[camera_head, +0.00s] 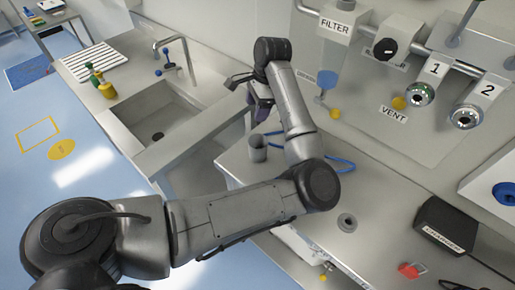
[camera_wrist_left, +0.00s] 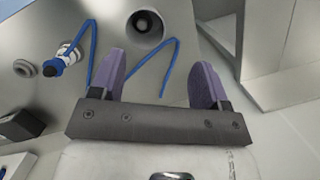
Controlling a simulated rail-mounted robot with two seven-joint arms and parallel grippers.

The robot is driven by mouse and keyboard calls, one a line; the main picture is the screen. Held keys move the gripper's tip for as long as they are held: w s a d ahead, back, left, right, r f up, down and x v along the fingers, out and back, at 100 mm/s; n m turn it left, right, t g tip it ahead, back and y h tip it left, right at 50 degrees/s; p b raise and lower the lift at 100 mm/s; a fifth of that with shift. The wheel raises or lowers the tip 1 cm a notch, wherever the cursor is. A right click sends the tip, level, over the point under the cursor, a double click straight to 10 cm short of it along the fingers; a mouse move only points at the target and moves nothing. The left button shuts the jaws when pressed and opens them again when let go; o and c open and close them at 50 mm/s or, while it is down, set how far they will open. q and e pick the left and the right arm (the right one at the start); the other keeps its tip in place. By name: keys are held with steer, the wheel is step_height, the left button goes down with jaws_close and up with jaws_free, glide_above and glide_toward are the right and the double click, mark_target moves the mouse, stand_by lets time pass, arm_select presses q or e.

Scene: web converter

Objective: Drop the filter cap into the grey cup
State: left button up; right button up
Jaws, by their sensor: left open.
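The grey cup (camera_head: 257,150) stands upright on the steel bench, left of my forearm in the head view. In the left wrist view the cup (camera_wrist_left: 146,26) is at the top centre, seen from above into its dark mouth. My left gripper (camera_head: 259,108) is above and behind the cup in the head view. In the wrist view its purple fingers (camera_wrist_left: 158,84) are spread, with nothing held between them. Under the FILTER label on the wall panel is a filter with a blue part (camera_head: 327,79); I cannot tell whether this is the filter cap.
A blue cord (camera_wrist_left: 92,50) lies on the bench near the cup, beside a white fitting with a blue end (camera_wrist_left: 64,58). A grey ring (camera_head: 347,222), black box (camera_head: 445,227) and red padlock (camera_head: 411,270) are to the right. A sink (camera_head: 157,120) lies left.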

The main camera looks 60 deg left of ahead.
arm_select(q)
steer(key=v, duration=0.8)
stand_by(0.4)
